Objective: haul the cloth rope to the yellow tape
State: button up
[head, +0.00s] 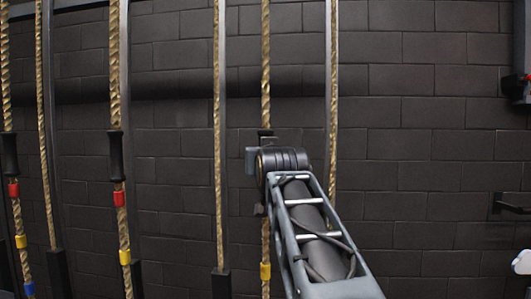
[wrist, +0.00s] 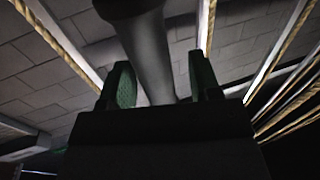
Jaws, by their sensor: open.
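A tan twisted rope (head: 266,62) hangs in the middle of the head view, with yellow tape (head: 265,271) low on it. My gripper (head: 264,143) is at this rope, above the yellow tape, and hides part of it. In the wrist view my gripper (wrist: 163,75) is open, with green-padded fingers on either side of a thick dark grey cylinder (wrist: 152,58), which looks like a sleeve on the rope. The cylinder lies between the fingers; I cannot tell whether they touch it.
Two ropes at the left, the far-left one (head: 15,215) and its neighbour (head: 122,205), carry black sleeves, red tape and yellow tape. Plain ropes (head: 218,130) hang beside metal uprights. A dark block wall (head: 430,130) stands behind. A bracket (head: 510,203) juts out at right.

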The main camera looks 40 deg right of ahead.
jog(key=shift+w+d, duration=0.2)
jog(key=shift+d, duration=0.1)
grip_shut()
dwell(0.5)
